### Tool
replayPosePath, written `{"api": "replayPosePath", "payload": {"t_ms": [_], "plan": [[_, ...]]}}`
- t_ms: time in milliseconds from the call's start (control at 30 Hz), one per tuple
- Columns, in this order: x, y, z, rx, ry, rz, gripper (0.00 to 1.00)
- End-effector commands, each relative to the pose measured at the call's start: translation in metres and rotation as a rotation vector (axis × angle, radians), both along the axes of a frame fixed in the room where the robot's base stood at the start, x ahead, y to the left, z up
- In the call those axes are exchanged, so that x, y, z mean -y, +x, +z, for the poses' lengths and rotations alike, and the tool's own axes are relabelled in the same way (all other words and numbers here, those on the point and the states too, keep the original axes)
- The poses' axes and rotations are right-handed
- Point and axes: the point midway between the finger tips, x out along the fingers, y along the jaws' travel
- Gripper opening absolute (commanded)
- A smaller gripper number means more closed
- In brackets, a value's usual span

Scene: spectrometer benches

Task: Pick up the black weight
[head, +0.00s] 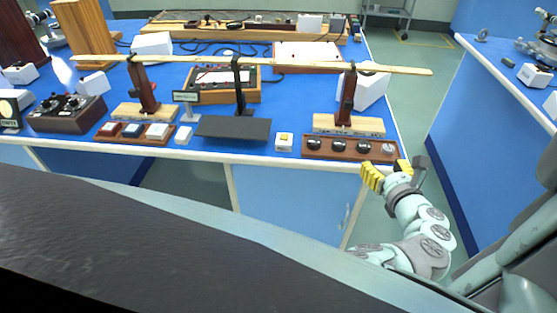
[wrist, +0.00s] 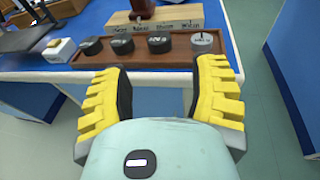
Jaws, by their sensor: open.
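Several small round black weights sit in a row in a brown wooden tray (head: 350,157) at the front right of the blue bench, one of them a black weight (head: 339,145). They also show in the wrist view, with a black weight (wrist: 159,43) near the middle. I cannot tell which one is meant; their markings are too small to read. A grey weight (head: 388,149) is at the tray's right end. My gripper (head: 388,171) is open and empty, just in front of the bench edge. In the wrist view the yellow-padded fingers (wrist: 161,78) are spread, with the tray beyond them.
A wooden block with a dark post (head: 348,125) stands behind the tray, and a long wooden beam (head: 290,65) runs above. A white block with a yellow top (head: 284,141) is left of the tray. Open floor (head: 405,110) lies right of the bench, before another blue bench.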

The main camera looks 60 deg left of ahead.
Motion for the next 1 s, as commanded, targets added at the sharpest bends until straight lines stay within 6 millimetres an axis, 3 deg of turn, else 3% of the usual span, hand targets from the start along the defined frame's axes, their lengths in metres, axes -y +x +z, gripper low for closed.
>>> {"api": "replayPosePath", "payload": {"t_ms": [300, 733, 1000], "plan": [[-0.035, 0.018, -0.008, 0.003, 0.0, 0.007, 0.59], [-0.054, 0.027, -0.013, 0.003, -0.001, 0.006, 0.59], [-0.078, 0.038, -0.022, 0.005, -0.003, 0.007, 0.59]]}}
